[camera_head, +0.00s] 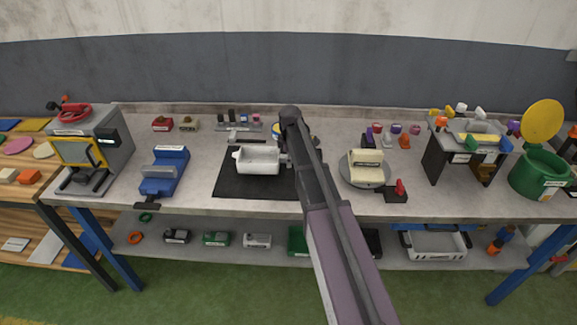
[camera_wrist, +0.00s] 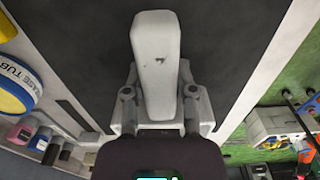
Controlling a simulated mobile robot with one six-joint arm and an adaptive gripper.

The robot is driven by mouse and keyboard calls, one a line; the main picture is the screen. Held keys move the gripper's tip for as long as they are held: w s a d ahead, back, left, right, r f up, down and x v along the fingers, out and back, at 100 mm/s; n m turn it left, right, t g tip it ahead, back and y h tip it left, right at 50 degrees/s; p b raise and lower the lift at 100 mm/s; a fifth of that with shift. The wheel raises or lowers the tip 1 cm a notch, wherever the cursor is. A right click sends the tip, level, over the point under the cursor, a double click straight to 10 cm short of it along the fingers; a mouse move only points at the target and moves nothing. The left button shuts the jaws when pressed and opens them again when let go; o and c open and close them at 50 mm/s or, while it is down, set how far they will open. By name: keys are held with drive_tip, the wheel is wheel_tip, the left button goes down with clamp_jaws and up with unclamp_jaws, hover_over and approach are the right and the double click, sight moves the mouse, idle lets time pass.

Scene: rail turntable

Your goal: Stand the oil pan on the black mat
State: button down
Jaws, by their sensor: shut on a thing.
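The oil pan (camera_head: 257,161) is a whitish open tray with raised walls. In the head view it appears upright over the black mat (camera_head: 232,188); whether its underside touches the mat I cannot tell. My gripper (camera_head: 284,158) is at the pan's right end, partly hidden by my arm. In the wrist view my gripper (camera_wrist: 160,95) is shut on the pale end of the oil pan (camera_wrist: 156,50), one finger on each side. The black mat (camera_wrist: 90,35) lies beyond it.
A blue vise-like fixture (camera_head: 164,172) stands left of the mat. A turntable (camera_head: 368,175) with a cream block stands to the right. Small items line a rack (camera_head: 240,127) behind. A round grease tub (camera_wrist: 15,85) is near my gripper. The bench's front edge is close to the mat.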

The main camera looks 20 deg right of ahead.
sight(289, 171)
drive_tip(key=shift+w, duration=0.65)
wheel_tip(289, 171, down, 4)
drive_tip(key=b, duration=0.3)
drive_tip(key=shift+r+b, duration=0.15)
drive_tip(key=shift+b, duration=0.2)
drive_tip(key=shift+c, duration=2.1)
unclamp_jaws()
drive_tip(key=shift+r, duration=0.15)
wheel_tip(289, 171, up, 12)
drive_tip(key=p, duration=1.2)
drive_tip(key=shift+s, duration=0.1)
